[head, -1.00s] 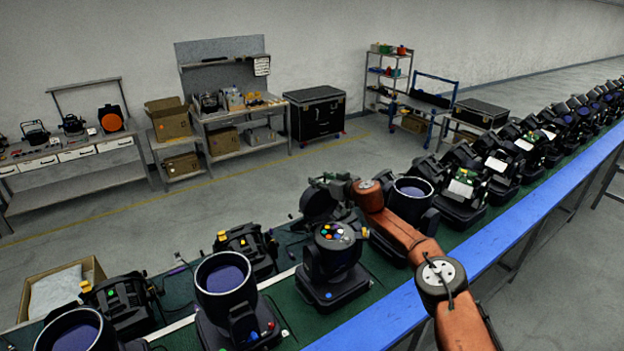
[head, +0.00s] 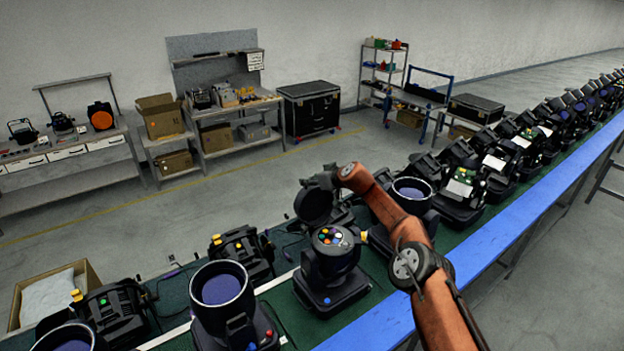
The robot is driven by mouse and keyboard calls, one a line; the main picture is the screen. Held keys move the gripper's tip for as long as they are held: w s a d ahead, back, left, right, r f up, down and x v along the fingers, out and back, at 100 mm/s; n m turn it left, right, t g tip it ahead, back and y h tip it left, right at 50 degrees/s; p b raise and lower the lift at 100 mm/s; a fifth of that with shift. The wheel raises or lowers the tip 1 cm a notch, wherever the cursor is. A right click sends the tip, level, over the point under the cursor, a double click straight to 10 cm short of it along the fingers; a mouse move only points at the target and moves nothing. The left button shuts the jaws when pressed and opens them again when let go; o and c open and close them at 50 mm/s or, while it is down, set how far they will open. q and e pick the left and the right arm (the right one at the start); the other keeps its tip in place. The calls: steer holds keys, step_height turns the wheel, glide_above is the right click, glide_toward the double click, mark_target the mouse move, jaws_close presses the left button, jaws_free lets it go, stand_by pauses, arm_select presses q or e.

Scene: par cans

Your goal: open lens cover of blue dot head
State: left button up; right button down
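A black stage-light head (head: 333,262) stands on the conveyor in the middle, with a ring of coloured lenses on its open face and a small blue dot (head: 327,301) on its base. A dark round lens cover (head: 314,206) stands raised behind and left of that face. My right arm comes in from the lower right. Its dark gripper (head: 322,182) is at the upper edge of the cover, against the dark heads behind. Its fingers blend into them, so I cannot tell whether they are open or shut. My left gripper is out of view.
Another head (head: 222,290) with a wide barrel stands at the left, with a red dot on its base. More heads line the green belt (head: 375,283) to the right. A blue rail (head: 490,251) edges the belt. A cardboard box (head: 52,290) lies at lower left.

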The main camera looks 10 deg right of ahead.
steer(key=shift+w+d+r, duration=0.1)
steer(key=shift+d+r, duration=0.1)
steer(key=shift+d, duration=0.1)
steer(key=shift+a, duration=0.2)
steer(key=c, duration=1.5)
jaws_free()
steer(key=shift+o, duration=0.5)
steer(key=shift+w+f, duration=0.1)
steer(key=shift+f, duration=0.05)
